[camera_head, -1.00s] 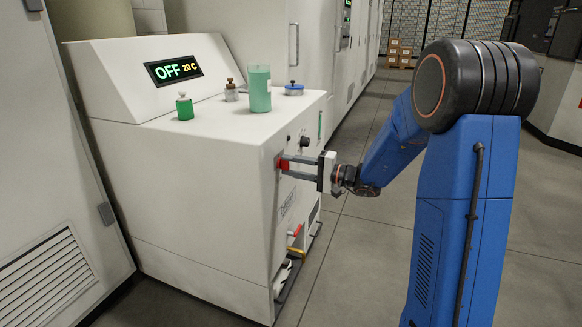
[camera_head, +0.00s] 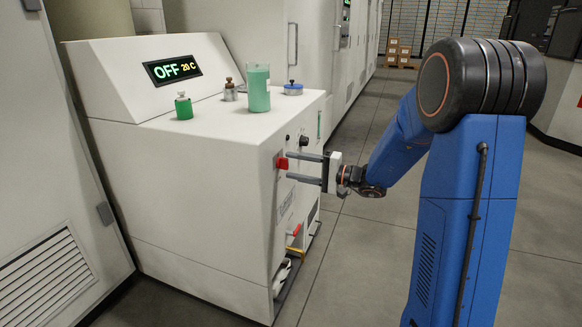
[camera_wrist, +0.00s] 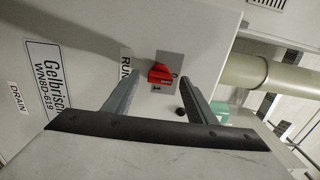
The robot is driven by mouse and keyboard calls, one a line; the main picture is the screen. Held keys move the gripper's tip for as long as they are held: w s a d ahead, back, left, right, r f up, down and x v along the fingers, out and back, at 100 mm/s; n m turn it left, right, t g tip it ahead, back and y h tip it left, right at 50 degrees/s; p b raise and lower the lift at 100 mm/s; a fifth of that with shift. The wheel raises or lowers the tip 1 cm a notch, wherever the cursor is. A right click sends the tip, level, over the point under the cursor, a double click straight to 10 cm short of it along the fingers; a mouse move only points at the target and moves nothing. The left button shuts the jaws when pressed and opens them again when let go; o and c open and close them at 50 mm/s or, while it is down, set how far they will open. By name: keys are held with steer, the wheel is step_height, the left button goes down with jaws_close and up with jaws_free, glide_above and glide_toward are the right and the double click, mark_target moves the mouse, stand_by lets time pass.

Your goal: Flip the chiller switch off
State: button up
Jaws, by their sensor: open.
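The chiller (camera_head: 190,200) is a white cabinet whose display (camera_head: 172,69) reads "OFF 20 C". Its red switch (camera_head: 281,163) is on the side panel facing my arm. In the wrist view the red switch (camera_wrist: 161,73) sits on a grey plate with small marks, beside a "RUN" label. My gripper (camera_head: 288,167) is open, its two fingers pointing at the panel near the switch. In the wrist view the gripper fingertips (camera_wrist: 162,83) lie on either side of the switch's lower part, apart from it, with nothing held.
A green jar (camera_head: 258,90), a small green bottle (camera_head: 184,106), a grey bottle (camera_head: 230,90) and a blue-lidded tin (camera_head: 293,89) stand on the chiller top. A dark knob (camera_head: 304,141) is on the panel.

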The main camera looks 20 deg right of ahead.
steer(key=v, duration=1.5)
steer(key=shift+s+d, duration=0.2)
steer(key=shift+d, duration=0.05)
